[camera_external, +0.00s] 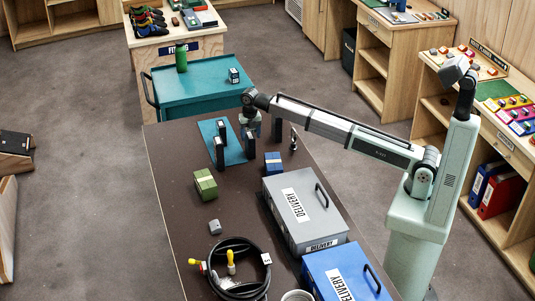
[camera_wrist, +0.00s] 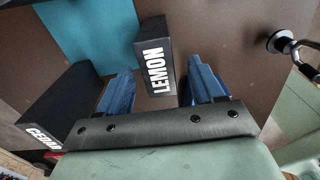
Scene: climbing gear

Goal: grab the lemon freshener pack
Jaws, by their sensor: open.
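The lemon freshener pack (camera_wrist: 155,62) is a black upright box with white LEMON lettering in the wrist view. It stands on the dark tabletop beside the teal mat (camera_wrist: 88,35). My gripper (camera_wrist: 160,72) is open, with its two blue fingers apart and the pack showing in the gap between them; contact is not visible. A similar black pack marked CEDAR (camera_wrist: 62,105) is just left of the left finger. In the external view my gripper (camera_external: 250,118) is low over the far part of the table, among several dark packs; which one is lemon cannot be read there.
A metal item with a round end (camera_wrist: 280,42) stands right of the pack. Nearer on the table (camera_external: 168,190) are a green box (camera_external: 205,187), a blue box (camera_external: 273,162), a grey delivery case (camera_external: 300,215), a blue case (camera_external: 345,275) and a coiled black cable (camera_external: 238,268).

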